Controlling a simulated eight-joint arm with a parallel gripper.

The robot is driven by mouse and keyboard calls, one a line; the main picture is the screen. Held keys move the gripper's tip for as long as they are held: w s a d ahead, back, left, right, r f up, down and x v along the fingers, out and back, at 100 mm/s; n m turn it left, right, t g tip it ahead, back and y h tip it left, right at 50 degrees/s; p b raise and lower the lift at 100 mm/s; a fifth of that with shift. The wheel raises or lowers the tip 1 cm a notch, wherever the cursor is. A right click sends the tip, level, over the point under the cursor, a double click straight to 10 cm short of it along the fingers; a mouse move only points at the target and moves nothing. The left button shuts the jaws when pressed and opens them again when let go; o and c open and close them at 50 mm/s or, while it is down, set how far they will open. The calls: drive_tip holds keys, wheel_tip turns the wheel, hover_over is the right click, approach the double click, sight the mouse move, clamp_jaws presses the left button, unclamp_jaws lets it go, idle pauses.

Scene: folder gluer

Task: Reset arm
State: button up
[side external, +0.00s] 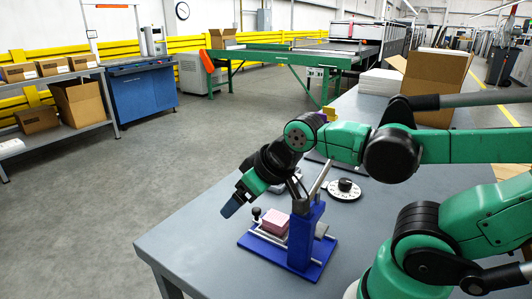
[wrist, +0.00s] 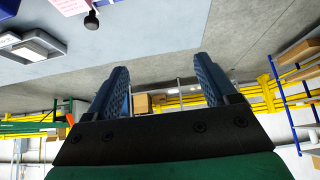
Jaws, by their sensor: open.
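My gripper (side external: 232,206) hangs in the air over the left part of the grey table, tilted down and to the left. It is just left of and above a blue fixture (side external: 302,238) and looks clear of it. In the wrist view its two blue ribbed fingers (wrist: 160,72) stand wide apart with nothing between them. My arm reaches in from the right with its elbow bent. A pink block (side external: 276,222) sits on the fixture's base, beside a black knob (side external: 257,213).
The grey table (side external: 205,262) is bare at its front left. A white dial with a black centre (side external: 344,189) lies behind the fixture. An open cardboard box (side external: 437,85) and white paper stacks (side external: 380,82) stand at the back. Floor lies beyond the table's left edge.

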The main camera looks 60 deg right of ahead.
drive_tip(key=shift+w+d+r, duration=0.1)
drive_tip(key=shift+w+d, duration=0.1)
drive_tip(key=c, duration=0.7)
drive_tip(key=shift+w+d+r+m+g, duration=0.1)
drive_tip(key=shift+w+d+m+g, duration=0.2)
drive_tip(key=shift+m+g, duration=0.1)
clamp_jaws()
drive_tip(key=w+d+f+m+g, duration=0.5)
drive_tip(key=w+d+f+g, duration=0.15)
drive_tip(key=d, duration=0.25)
drive_tip(key=shift+w+f, duration=0.1)
drive_tip(key=shift+f, duration=2.3)
